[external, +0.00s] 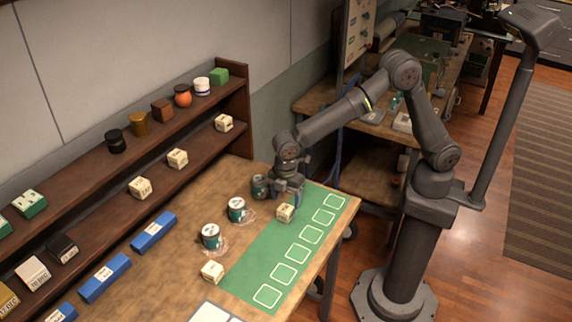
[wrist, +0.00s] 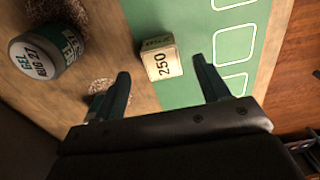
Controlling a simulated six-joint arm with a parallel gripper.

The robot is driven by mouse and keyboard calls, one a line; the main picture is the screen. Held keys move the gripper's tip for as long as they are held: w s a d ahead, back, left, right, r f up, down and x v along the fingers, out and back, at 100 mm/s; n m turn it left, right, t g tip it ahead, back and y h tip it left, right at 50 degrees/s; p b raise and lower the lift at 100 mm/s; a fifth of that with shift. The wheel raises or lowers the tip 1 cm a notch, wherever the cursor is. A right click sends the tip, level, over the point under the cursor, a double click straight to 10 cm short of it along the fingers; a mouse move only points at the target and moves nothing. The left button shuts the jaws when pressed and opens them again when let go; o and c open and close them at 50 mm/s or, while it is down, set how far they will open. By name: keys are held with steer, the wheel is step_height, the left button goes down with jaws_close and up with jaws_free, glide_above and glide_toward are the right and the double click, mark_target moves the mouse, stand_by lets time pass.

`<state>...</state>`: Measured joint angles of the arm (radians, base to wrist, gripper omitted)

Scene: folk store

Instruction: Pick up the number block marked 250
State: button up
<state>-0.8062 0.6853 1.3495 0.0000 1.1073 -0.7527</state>
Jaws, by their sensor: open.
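The number block marked 250 (wrist: 162,62) is a cream block lying on the left part of the green mat (wrist: 212,16) in the wrist view. In the external view the block (external: 285,212) sits on the mat's edge, just in front of my gripper (external: 285,190). In the wrist view my gripper (wrist: 163,85) is open, with one dark finger to the left of the block and one to the right. The block lies between the fingers' lines, slightly beyond their tips. No contact shows.
A labelled can (wrist: 48,55) stands left of the block. In the external view, cans (external: 237,210) (external: 211,237) and another cream block (external: 212,271) stand on the table. Shelves (external: 125,150) with jars and blocks line the wall. White-outlined squares (external: 290,273) on the mat are empty.

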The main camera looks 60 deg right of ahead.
mark_target(287, 206)
steer(key=shift+d+f, duration=0.15)
steer(key=shift+f, duration=1.2)
steer(key=shift+d+f, duration=0.1)
steer(key=shift+f, duration=1.2)
steer(key=c, duration=1.1)
steer(key=shift+o, duration=0.2)
steer(key=shift+r, duration=0.1)
